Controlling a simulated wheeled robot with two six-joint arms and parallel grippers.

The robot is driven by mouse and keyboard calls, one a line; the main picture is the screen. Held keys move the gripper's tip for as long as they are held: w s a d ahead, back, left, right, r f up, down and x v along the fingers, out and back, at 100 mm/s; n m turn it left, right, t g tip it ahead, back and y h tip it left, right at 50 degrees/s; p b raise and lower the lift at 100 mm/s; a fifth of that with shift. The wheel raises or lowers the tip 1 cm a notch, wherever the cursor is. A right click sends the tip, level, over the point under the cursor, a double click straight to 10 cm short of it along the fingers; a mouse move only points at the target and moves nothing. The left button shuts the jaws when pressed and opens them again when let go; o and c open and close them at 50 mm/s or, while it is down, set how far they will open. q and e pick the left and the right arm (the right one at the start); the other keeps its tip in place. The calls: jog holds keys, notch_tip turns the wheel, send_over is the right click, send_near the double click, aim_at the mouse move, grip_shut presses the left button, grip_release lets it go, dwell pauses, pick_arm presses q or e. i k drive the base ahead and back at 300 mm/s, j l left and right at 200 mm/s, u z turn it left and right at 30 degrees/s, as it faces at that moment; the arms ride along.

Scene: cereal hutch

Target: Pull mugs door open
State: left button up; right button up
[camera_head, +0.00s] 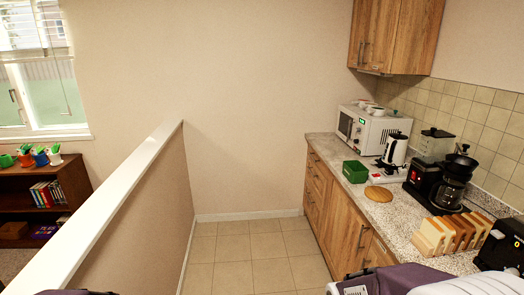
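A wooden wall cabinet (398,35) hangs at the upper right, above the counter. Its doors look shut, and two thin vertical handles (363,53) sit close together near its lower left. Purple and white parts of my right arm cross the bottom right, and a sliver of my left arm shows at the bottom left. Neither gripper's fingertips can be made out.
The speckled counter (400,214) holds a white microwave (368,127), a kettle (396,150), a green box (355,171), a coffee maker (452,183) and sliced bread (450,233). A white-topped half wall (120,200) stands left. The tiled floor (255,255) between is clear.

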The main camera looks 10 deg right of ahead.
aim_at(362, 9)
jog(key=i, duration=0.7)
jog(key=i+z, duration=0.15)
jog(key=i, duration=0.55)
jog(key=i+j, duration=0.1)
jog(key=i, duration=0.6)
jog(key=i+j+z, duration=0.15)
jog(key=i, duration=0.6)
jog(key=i+j, duration=0.15)
jog(key=i, duration=0.55)
jog(key=l+z, duration=0.05)
